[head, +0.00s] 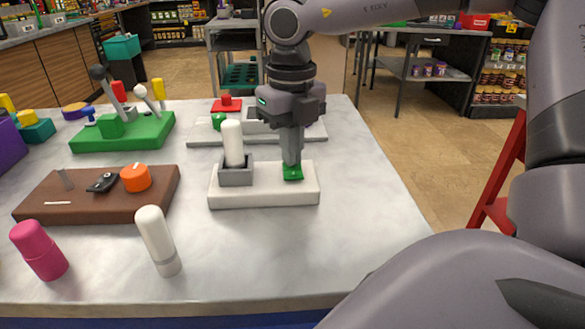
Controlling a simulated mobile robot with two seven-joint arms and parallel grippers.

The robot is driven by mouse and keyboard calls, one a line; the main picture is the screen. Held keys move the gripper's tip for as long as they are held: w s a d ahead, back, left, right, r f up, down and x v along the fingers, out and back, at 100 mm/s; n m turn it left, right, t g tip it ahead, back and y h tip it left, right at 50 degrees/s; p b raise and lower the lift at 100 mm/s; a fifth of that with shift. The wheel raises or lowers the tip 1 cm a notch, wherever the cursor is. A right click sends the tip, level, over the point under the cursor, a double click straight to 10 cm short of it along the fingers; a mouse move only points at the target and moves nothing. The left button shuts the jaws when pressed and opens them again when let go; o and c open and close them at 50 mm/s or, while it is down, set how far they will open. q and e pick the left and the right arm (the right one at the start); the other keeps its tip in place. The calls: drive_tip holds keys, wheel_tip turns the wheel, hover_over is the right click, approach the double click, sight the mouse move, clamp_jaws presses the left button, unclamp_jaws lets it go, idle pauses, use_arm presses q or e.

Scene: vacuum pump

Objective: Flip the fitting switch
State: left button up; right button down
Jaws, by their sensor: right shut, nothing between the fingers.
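A white block (263,193) lies on the table in the head view. On its left part a white cylinder (232,143) stands upright in a grey square holder (236,173). On its right part is a small green switch (293,173). My right gripper (292,165) points straight down with its fingers shut and empty, at the green switch. The fingertips look to touch it or hover just over it; I cannot tell which. They hide part of its top. I cannot tell which way the switch is set. My left gripper is not in view.
A brown board (100,207) with an orange knob (136,178) lies to the left. A green board (124,131) with levers stands behind it. A pink cylinder (39,250) and a loose white cylinder (158,241) stand in front. The table's (310,250) front right is clear.

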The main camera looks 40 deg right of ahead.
wheel_tip(320, 180, up, 7)
drive_tip(key=p, duration=0.4)
drive_tip(key=shift+p, duration=0.35)
drive_tip(key=shift+s+f, duration=0.1)
idle(0.6)
